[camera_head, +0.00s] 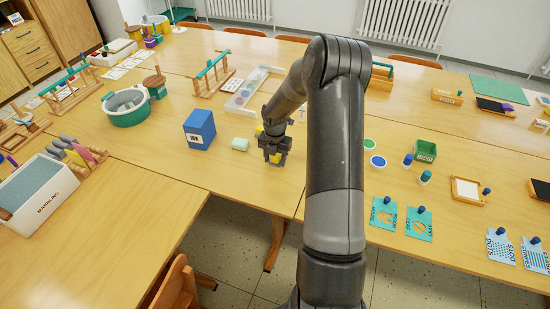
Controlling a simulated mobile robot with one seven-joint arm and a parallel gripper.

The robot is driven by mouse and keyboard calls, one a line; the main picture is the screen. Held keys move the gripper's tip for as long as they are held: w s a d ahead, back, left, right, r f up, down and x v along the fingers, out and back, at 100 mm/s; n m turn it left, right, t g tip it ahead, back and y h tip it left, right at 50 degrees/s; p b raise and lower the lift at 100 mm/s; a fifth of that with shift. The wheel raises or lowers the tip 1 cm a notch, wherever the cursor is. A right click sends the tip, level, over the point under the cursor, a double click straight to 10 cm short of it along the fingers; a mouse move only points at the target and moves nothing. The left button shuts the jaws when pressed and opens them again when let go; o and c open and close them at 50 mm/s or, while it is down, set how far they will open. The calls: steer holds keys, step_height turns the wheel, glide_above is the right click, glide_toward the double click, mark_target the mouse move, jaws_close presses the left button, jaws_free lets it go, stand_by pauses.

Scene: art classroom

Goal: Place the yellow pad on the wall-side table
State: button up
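The back tables (305,57) stand toward the wall with the radiators.
A round teal tub (126,107) stands left. Right of my arm are a green box (425,150), stampers and printed cards (419,224). Table in front of the blue box is bare.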

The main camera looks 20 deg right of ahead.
steer(key=shift+o, duration=1.1)
steer(key=shift+r, duration=0.15)
steer(key=s+a+r+m+t+h, duration=0.1)
steer(key=s+a+r+m, duration=0.2)
steer(key=r, duration=0.8)
steer(key=s+a+r+m, duration=0.2)
steer(key=r+m, duration=0.1)
steer(key=r, duration=0.8)
steer(key=s+a+r+m+t, duration=0.1)
steer(key=s+a+r+m, duration=0.2)
steer(key=s+m, duration=0.4)
steer(key=s+a+r+m+t, duration=0.2)
steer(key=s+a+r+m, duration=0.2)
steer(key=s+m, duration=0.3)
steer(key=s+a+r+m+t+y, duration=0.1)
steer(key=s+a+r+m, duration=0.3)
steer(key=s+m, duration=0.3)
steer(key=s+r, duration=0.1)
steer(key=s, duration=0.4)
steer(key=shift+s+a+r+t, duration=0.15)
steer(key=shift+s+r+t, duration=0.15)
steer(key=shift+s, duration=0.1)
